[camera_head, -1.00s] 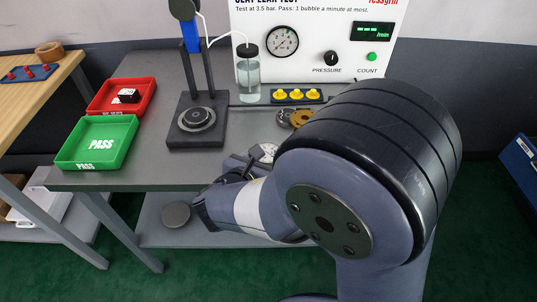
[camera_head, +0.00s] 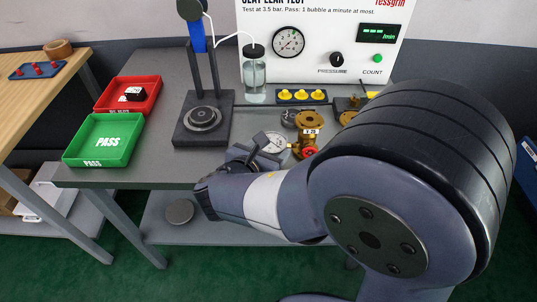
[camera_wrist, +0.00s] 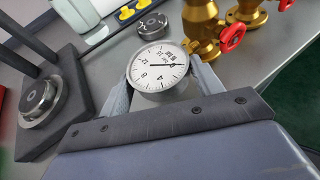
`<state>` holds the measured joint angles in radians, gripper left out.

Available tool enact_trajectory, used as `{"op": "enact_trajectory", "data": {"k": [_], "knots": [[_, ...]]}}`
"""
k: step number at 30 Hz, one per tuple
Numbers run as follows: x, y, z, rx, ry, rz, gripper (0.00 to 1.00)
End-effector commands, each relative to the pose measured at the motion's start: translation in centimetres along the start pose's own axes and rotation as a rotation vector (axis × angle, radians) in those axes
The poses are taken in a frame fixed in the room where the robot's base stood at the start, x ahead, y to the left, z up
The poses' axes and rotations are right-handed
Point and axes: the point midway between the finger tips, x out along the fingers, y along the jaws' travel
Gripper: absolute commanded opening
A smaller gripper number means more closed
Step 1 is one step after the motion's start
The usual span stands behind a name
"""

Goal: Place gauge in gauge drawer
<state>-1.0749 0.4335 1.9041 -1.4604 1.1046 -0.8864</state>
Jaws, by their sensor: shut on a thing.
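The gauge (camera_wrist: 158,68) has a round white dial with black numbers, and it sits between the two fingers of my gripper (camera_wrist: 160,88) in the wrist view. My gripper is shut on it, with its dial facing up toward the wrist camera. In the head view the gauge (camera_head: 272,142) shows at the front of the grey bench, just beyond my gripper (camera_head: 258,150). I cannot tell whether the gauge touches the bench top. No gauge drawer can be made out in these frames.
Brass valves (camera_head: 309,130) with red handwheels stand close right of the gauge. A dark clamp stand (camera_head: 203,122) is to the left. A green PASS tray (camera_head: 104,140) and a red tray (camera_head: 128,94) lie at the bench's left. Yellow caps (camera_head: 301,96) sit behind.

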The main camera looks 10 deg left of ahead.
Motion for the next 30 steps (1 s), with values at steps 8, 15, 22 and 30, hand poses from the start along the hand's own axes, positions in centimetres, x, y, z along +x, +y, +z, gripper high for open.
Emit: {"op": "enact_trajectory", "data": {"k": [8, 15, 22, 30], "knots": [[-2.4, 0.1, 5.9, 0.006, -0.002, 0.003, 0.30], [-4.2, 0.0, 10.1, 0.004, -0.002, 0.002, 0.30], [-5.3, 0.0, 12.8, 0.002, -0.001, 0.002, 0.30], [-5.0, -0.3, 13.9, 0.003, 0.000, -0.007, 0.30]]}}
